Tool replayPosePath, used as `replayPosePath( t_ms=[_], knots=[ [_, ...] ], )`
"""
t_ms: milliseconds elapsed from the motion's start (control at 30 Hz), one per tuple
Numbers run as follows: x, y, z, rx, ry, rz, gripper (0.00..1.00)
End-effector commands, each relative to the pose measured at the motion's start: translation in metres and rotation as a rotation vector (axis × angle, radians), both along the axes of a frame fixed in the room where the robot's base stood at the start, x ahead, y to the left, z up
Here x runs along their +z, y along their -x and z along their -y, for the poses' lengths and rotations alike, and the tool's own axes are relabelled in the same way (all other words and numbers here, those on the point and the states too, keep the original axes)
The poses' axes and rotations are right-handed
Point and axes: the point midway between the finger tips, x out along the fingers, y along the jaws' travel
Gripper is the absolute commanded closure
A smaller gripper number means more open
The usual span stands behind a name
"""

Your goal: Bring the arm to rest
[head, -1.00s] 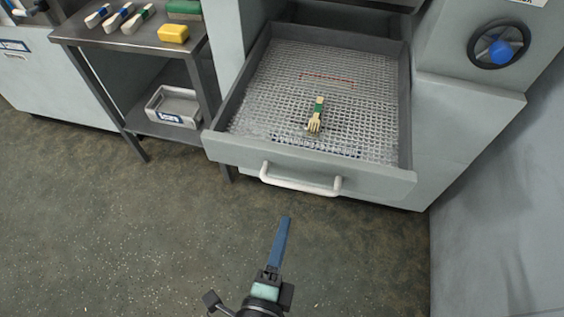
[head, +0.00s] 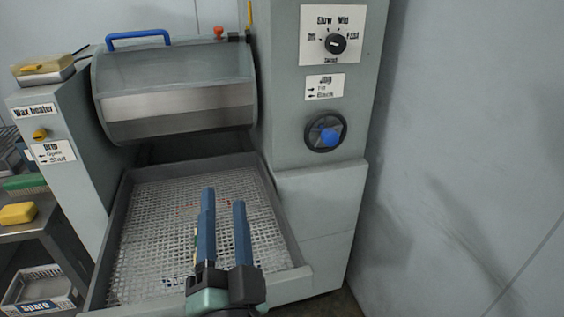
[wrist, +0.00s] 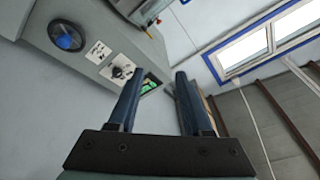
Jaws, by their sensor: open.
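My gripper (head: 224,225) has two long blue fingers that stand apart with nothing between them. In the head view it is in front of the open mesh drawer (head: 277,215), with its fingers pointing up the picture. In the wrist view my gripper (wrist: 153,85) is also open and empty, and faces the upper wall and the machine's control panel.
A side table with a yellow block (head: 18,213) is at left. A bare wall is at right. A window (wrist: 268,45) shows in the wrist view.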

Motion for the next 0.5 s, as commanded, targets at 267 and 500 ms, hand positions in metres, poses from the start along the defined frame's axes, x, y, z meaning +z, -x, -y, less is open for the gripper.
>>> replayPosePath(
  t_ms=[267, 500],
  knots=[
    [0.185, 0.014, 0.043, -0.274, 0.374, 0.359, 0.50],
    [0.281, 0.059, 0.069, -0.503, 0.582, 0.535, 0.50]
  ],
)
